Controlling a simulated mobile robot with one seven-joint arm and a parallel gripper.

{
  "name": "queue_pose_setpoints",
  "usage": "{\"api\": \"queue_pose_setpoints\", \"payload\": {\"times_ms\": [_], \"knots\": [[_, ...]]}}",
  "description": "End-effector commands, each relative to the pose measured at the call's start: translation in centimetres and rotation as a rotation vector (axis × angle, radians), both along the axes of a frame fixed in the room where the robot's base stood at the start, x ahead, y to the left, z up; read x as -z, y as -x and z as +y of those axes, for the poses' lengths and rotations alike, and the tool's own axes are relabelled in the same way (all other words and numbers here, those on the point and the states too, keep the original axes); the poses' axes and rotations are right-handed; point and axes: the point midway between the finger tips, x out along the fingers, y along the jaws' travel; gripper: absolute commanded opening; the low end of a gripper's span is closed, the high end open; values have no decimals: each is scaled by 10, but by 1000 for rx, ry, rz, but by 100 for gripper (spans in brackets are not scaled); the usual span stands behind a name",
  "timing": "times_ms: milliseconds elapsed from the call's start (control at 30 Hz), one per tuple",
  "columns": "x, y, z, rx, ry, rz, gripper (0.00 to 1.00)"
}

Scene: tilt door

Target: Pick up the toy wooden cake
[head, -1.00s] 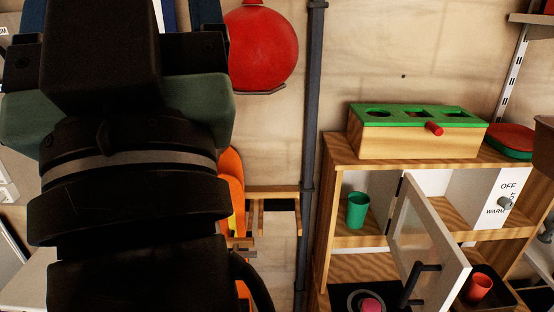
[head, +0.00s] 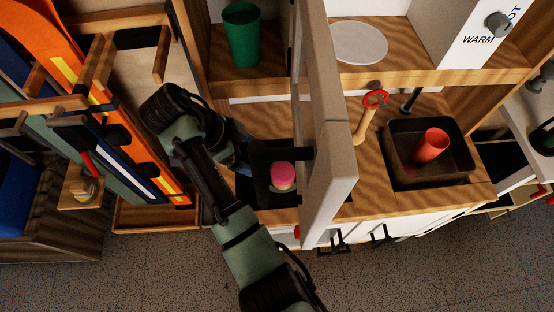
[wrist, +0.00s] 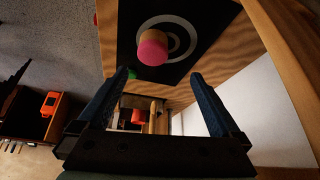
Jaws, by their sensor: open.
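The toy wooden cake (head: 283,176) is a small pink-topped cylinder with a tan side. It sits on the black stove plate with pale rings on the play kitchen counter. In the wrist view the cake (wrist: 153,47) stands beyond the fingertips, at upper middle. My gripper (head: 260,165) is just left of the cake in the head view, partly dark against the stove. In the wrist view my gripper (wrist: 159,75) has its two blue fingers wide apart with nothing between them.
An open cabinet door (head: 328,150) stands close on the cake's right. Beyond it are a wooden utensil with a red end (head: 368,118) and a black sink (head: 400,165) holding a red cup (head: 431,145). A green cup (head: 242,35) stands on the upper shelf.

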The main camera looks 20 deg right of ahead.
Motion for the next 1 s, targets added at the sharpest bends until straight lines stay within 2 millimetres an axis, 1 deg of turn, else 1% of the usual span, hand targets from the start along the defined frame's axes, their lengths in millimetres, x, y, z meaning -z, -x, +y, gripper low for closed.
{"api": "queue_pose_setpoints", "payload": {"times_ms": [33, 100, 400, 633, 900, 1000], "knots": [[10, 5, -4, 21, 8, 14, 100], [20, 8, -9, 36, 12, 20, 100], [62, 10, -35, 34, 10, 20, 100], [76, 11, -44, 33, 9, 18, 100], [109, 16, -65, 31, 9, 17, 100], [114, 16, -68, 29, 9, 17, 100]]}}
